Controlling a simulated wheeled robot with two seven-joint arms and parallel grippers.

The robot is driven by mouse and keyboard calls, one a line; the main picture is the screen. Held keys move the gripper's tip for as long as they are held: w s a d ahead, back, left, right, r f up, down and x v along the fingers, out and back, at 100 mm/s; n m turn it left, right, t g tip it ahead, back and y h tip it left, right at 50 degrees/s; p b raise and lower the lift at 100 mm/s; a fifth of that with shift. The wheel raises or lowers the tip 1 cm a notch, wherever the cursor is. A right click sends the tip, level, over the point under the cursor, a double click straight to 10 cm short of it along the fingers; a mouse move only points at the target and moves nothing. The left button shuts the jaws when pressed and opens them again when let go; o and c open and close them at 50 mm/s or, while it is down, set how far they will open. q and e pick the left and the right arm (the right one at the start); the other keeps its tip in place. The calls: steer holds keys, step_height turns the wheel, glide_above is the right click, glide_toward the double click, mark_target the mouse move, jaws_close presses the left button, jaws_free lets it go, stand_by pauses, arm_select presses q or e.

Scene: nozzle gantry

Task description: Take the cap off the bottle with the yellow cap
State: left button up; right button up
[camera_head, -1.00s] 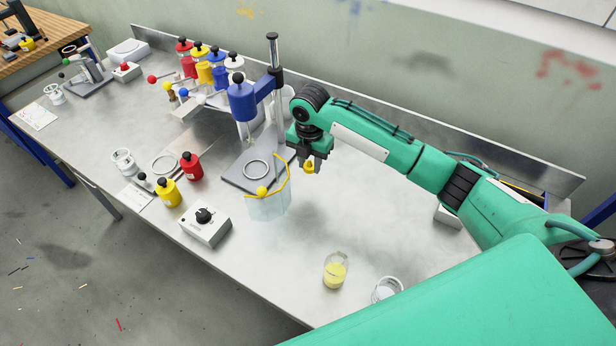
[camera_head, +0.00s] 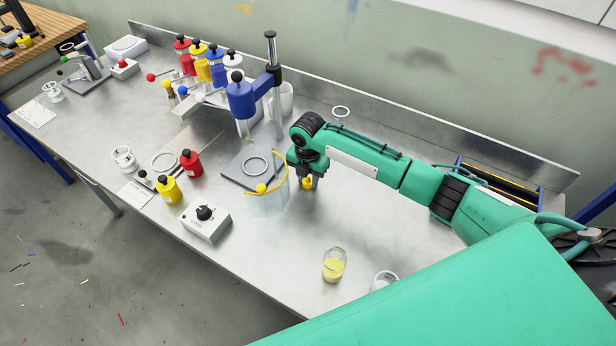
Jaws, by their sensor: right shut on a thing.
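My right gripper (camera_head: 306,181) points down over the steel bench, just right of the clear guard with the yellow edge. It is shut on a small yellow piece (camera_head: 307,184) that looks like a yellow cap. A clear vessel with yellow contents (camera_head: 333,266) stands near the bench's front edge, apart from the gripper. It appears to have no cap on, and I cannot tell whether it is the task's bottle. A yellow bottle (camera_head: 169,191) with a black top stands at left beside a red one (camera_head: 190,164). My left gripper is not in view.
The clear guard (camera_head: 268,203) and the blue nozzle stand (camera_head: 241,98) are close left of the gripper. A control box (camera_head: 205,223) sits at the front edge. A clear glass (camera_head: 384,280) is partly hidden by my arm.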

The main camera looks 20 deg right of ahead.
steer(key=o, duration=1.1)
steer(key=shift+r+b, duration=1)
steer(key=shift+r, duration=5.2)
